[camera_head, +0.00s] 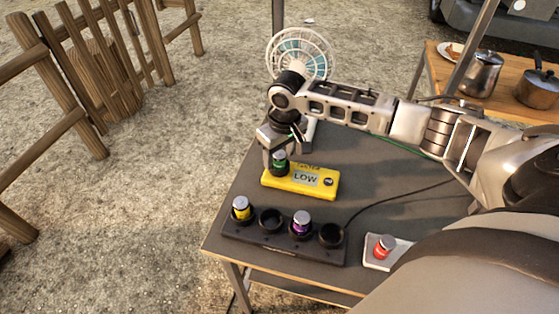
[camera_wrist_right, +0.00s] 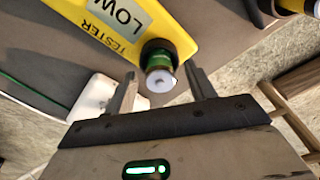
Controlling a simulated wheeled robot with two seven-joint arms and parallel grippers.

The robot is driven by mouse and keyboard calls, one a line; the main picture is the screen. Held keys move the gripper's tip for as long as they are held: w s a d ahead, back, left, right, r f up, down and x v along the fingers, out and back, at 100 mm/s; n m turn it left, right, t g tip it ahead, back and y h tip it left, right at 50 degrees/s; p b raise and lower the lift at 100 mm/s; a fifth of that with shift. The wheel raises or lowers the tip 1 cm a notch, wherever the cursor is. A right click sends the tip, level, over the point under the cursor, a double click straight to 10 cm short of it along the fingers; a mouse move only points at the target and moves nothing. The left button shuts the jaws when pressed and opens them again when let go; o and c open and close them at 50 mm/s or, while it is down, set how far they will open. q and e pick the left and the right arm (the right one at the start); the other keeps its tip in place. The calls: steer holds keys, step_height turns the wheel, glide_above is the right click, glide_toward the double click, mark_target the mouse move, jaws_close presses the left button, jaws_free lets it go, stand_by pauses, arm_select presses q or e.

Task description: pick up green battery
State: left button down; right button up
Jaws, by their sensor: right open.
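The green battery (camera_head: 281,160) stands in the black socket at the left end of the yellow tester (camera_head: 322,184), whose display reads LOW. In the right wrist view the battery (camera_wrist_right: 160,73) shows its pale metal end, with a green band behind it. My right gripper (camera_head: 279,155) is open at the battery. In the wrist view its fingertips (camera_wrist_right: 161,77) lie on either side of the battery, with a gap on both sides. My left gripper is not in view.
A black charger (camera_head: 262,242) in front holds a yellow battery (camera_head: 240,209) and a purple battery (camera_head: 302,222); its other two sockets are empty. A red battery (camera_head: 384,246) stands on a white tray (camera_head: 373,262) at right. A fan (camera_head: 302,52) stands behind my gripper.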

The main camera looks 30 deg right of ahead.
steer(key=shift+f, duration=0.1)
steer(key=c, duration=1.1)
jaws_close()
